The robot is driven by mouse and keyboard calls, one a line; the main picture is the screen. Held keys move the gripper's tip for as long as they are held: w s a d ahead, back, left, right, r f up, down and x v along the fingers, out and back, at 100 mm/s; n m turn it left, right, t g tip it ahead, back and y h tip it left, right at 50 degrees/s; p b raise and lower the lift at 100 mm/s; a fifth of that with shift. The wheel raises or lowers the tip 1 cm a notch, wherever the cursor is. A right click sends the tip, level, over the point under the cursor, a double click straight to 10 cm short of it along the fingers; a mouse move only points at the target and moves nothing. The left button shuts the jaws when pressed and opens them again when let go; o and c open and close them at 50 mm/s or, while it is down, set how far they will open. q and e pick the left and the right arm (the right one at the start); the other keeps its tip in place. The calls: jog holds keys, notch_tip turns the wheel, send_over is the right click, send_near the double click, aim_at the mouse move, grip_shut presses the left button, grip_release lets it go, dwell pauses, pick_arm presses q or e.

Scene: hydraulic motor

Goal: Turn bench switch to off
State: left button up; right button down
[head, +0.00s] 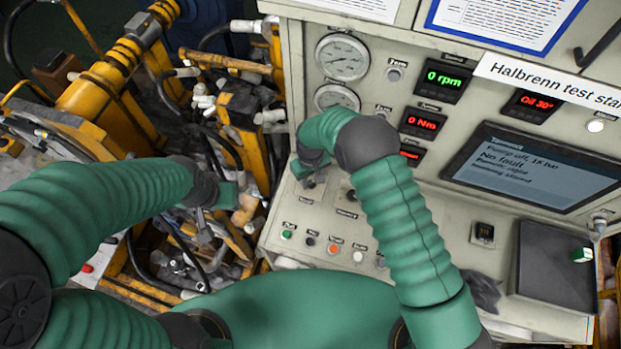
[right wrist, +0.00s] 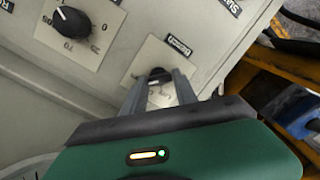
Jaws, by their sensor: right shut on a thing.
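The bench switch (right wrist: 158,74) is a small dark knob on a pale square plate labelled "Bench" in the right wrist view. My right gripper (right wrist: 160,88) is shut on the knob, with a finger on each side of it. In the head view my right gripper (head: 310,181) is at the left end of the console's sloping panel and its own wrist partly hides the switch. The exact angle of the knob is hard to read. My left gripper (head: 203,222) hangs over the yellow machinery, away from the console; its fingers are too small to judge.
Beside the switch is a black dial knob (right wrist: 73,21), also seen in the head view (head: 351,195). A row of coloured buttons (head: 333,248) lies below. The display (head: 535,168) reads "Pump off" and "No fault". Yellow machinery (head: 110,75) and hoses crowd the left.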

jog(key=shift+w+f+n+b, duration=0.1)
jog(key=shift+w+n+b, duration=0.05)
jog(key=shift+n+b, duration=0.8)
jog(key=shift+n+h+b, duration=0.3)
jog(key=shift+n+b, duration=0.75)
jog(key=shift+b, duration=0.15)
jog(key=n+b, duration=0.1)
jog(key=n, duration=0.1)
jog(key=shift+r+n+b, duration=0.2)
jog(key=shift+n+b, duration=0.15)
jog(key=shift+n, duration=0.05)
jog(key=shift+a+r+n+h+b, duration=0.1)
jog(key=shift+n+h+b, duration=0.2)
jog(key=shift+n, duration=0.4)
jog(key=shift+r, duration=0.1)
jog(key=c, duration=1.2)
grip_release()
jog(key=shift+o, duration=1.2)
